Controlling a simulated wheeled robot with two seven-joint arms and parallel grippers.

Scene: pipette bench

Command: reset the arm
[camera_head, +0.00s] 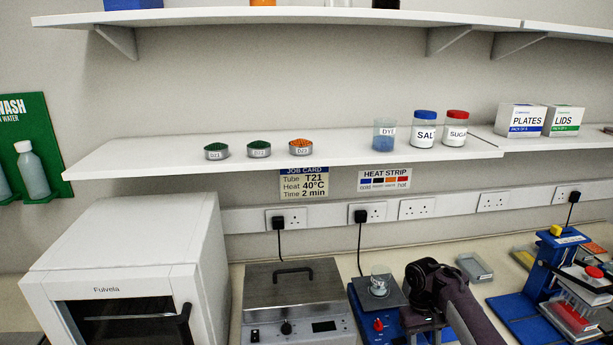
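My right arm (456,304) comes in from the lower right, dark grey and purple. Its wrist is bent over the bench, just right of a blue device with a glass beaker (379,282) on its dark top plate. The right gripper (428,332) is low at the bottom edge, mostly hidden behind the wrist, and its fingers cannot be made out. My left arm and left gripper are not in view.
A white Fulvela oven (133,260) stands at left, beside a steel lidded bath (293,285). A blue stand (548,262) with a rack is at right. A grey tray (474,267) lies behind my arm. The shelf (330,152) above holds jars, dishes and boxes.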

